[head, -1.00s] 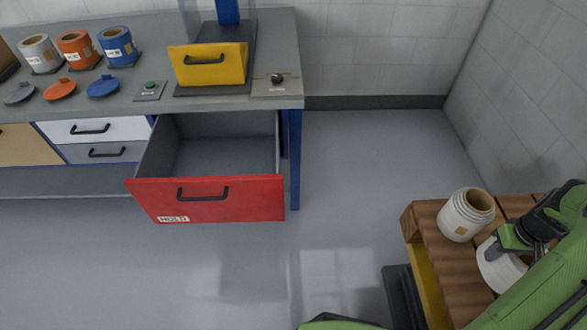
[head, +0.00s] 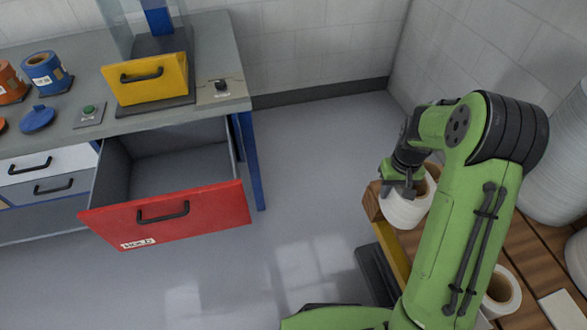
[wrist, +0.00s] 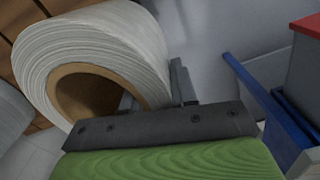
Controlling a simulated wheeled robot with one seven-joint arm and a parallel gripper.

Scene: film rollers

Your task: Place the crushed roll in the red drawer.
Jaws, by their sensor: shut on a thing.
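The red drawer (head: 170,215) is pulled out under the bench at left, well apart from my gripper. Its visible inside is empty; its front has a black handle and a white label.
The wooden pallet (head: 555,265) at right holds another roll (head: 500,290) and large pale rolls (head: 560,150). The grey bench (head: 200,110) carries a yellow box front (head: 150,80), a green button and coloured rolls. Clear floor (head: 300,190) lies between drawer and pallet.

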